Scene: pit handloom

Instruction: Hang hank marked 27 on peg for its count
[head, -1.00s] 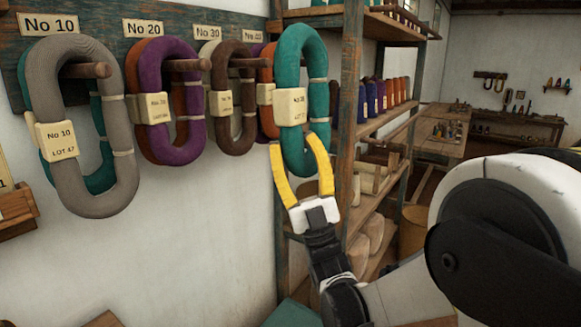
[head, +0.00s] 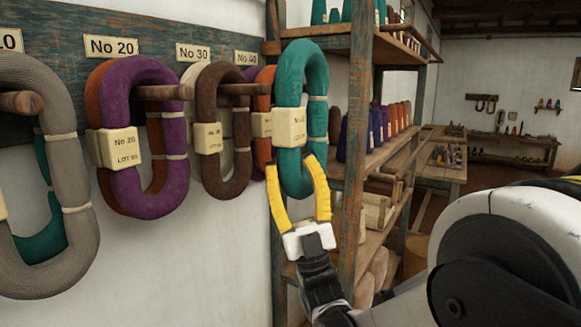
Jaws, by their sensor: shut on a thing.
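A teal hank (head: 316,128) stands upright in my gripper (head: 293,168), whose yellow fingers are shut on its lower end. Its cream tag (head: 290,128) faces me, but its number is too small to read. The hank overlaps the orange and purple hanks by the No 40 plate (head: 247,58); I cannot tell whether it touches them. The No 20 peg (head: 168,92) bears a purple hank (head: 125,80) and an orange one. The No 30 peg (head: 248,89) bears a brown hank (head: 210,100) and a pale one. The No 40 peg is hidden.
A grey hank (head: 65,140) and a teal one hang at the left, beside a peg end (head: 20,102). A wooden shelf unit (head: 362,130) with cones stands just right of the held hank. The white wall (head: 190,260) below the hanks is clear.

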